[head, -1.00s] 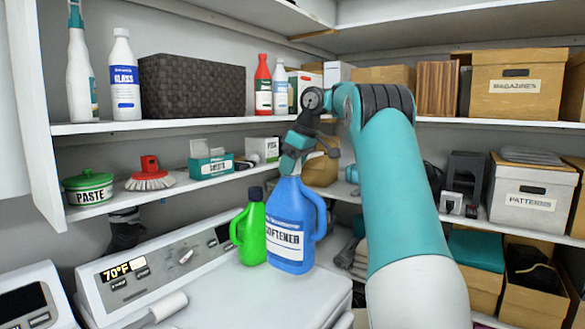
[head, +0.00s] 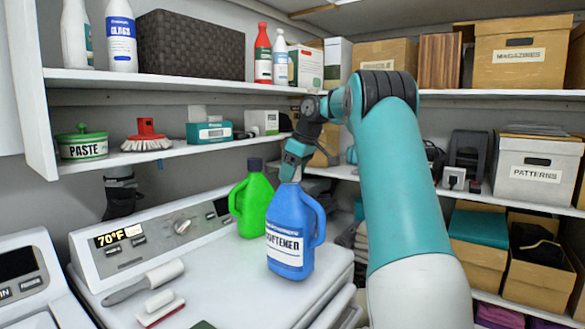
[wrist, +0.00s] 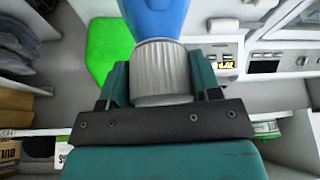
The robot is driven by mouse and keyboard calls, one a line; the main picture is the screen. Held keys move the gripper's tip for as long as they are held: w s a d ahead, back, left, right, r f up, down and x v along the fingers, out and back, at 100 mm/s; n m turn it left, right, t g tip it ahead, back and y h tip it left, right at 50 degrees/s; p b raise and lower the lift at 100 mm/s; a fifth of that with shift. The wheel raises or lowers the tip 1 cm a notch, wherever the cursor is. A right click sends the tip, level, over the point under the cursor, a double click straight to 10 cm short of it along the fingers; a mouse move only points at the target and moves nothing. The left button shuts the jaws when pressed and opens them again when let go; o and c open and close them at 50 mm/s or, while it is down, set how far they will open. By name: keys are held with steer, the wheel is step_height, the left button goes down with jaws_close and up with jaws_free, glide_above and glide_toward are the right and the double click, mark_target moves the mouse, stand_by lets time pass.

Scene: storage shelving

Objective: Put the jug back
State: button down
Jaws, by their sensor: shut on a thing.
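The blue jug (head: 291,240), labelled as softener, is upright over the right part of the washer top in the head view. My gripper (head: 291,172) is above it and shut on its neck. In the wrist view my gripper (wrist: 162,95) has its teal fingers on both sides of the jug's ribbed grey cap (wrist: 162,72), with the blue body (wrist: 155,18) beyond. I cannot tell whether the jug's base touches the washer top. A green jug (head: 254,203) with a dark cap stands just behind and left of it.
The washer top (head: 225,275) has a lint roller (head: 150,280) and a brush (head: 160,308) at its left. The middle shelf (head: 180,150) holds paste, a scrub brush and boxes. The upper shelf (head: 160,81) holds bottles and a dark basket (head: 190,45).

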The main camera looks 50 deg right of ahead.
steer(key=shift+f, duration=0.5)
steer(key=shift+f+b, duration=0.2)
steer(key=shift+b, duration=0.1)
steer(key=shift+c, duration=1.6)
jaws_free()
steer(key=shift+f, duration=0.1)
steer(key=p+v, duration=0.7)
steer(key=v, duration=0.5)
steer(key=shift+a, duration=0.1)
